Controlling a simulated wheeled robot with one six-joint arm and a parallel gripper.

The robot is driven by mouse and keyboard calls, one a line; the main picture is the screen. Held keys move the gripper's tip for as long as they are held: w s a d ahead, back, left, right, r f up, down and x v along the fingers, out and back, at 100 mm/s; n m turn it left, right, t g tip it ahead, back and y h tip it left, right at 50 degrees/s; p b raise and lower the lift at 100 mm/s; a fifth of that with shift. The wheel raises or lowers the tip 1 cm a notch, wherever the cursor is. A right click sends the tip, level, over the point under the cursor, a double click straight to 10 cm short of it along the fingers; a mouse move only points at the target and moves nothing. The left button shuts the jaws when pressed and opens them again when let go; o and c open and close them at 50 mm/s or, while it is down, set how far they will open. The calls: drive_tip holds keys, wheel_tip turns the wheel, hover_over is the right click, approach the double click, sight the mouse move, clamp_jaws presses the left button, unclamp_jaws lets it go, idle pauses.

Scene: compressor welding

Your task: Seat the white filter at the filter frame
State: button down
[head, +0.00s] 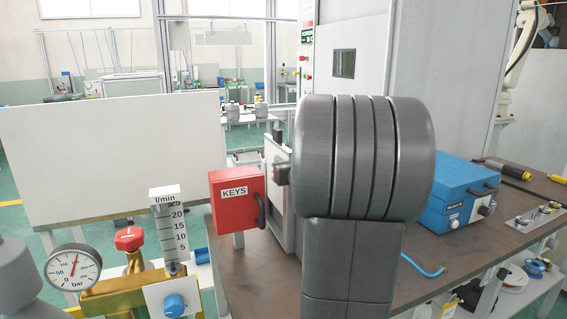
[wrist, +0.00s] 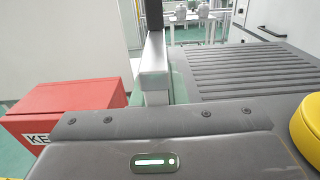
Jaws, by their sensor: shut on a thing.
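The grey body of my gripper (wrist: 155,160), with a lit white indicator, fills the bottom of the wrist view. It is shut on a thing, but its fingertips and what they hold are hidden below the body. I cannot make out the white filter in either view. In the head view my thick grey arm hides the area ahead. A grey upright slab (head: 277,195) stands left of the arm, behind the key box; I cannot tell whether it is the filter frame. The wrist view shows a silver post (wrist: 154,72) and a grey ribbed surface (wrist: 255,70) beyond the gripper.
A red key box (head: 236,198) stands close left of the slab; it also shows in the wrist view (wrist: 65,120). A flow meter (head: 170,230) and pressure gauge (head: 74,266) are at front left. A blue case (head: 455,190) sits on the brown bench (head: 385,268).

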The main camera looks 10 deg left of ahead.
drive_tip(key=c, duration=1.4)
unclamp_jaws()
drive_tip(key=shift+f, duration=0.55)
drive_tip(key=shift+o, duration=0.2)
drive_tip(key=shift+s+d, duration=0.1)
drive_tip(key=shift+s, duration=0.05)
drive_tip(key=r+v, duration=0.1)
drive_tip(key=v, duration=1.2)
drive_tip(key=shift+s+d, duration=0.2)
drive_tip(key=x, duration=0.6)
drive_tip(key=shift+w+a+r, duration=0.2)
drive_tip(key=shift+r, duration=0.05)
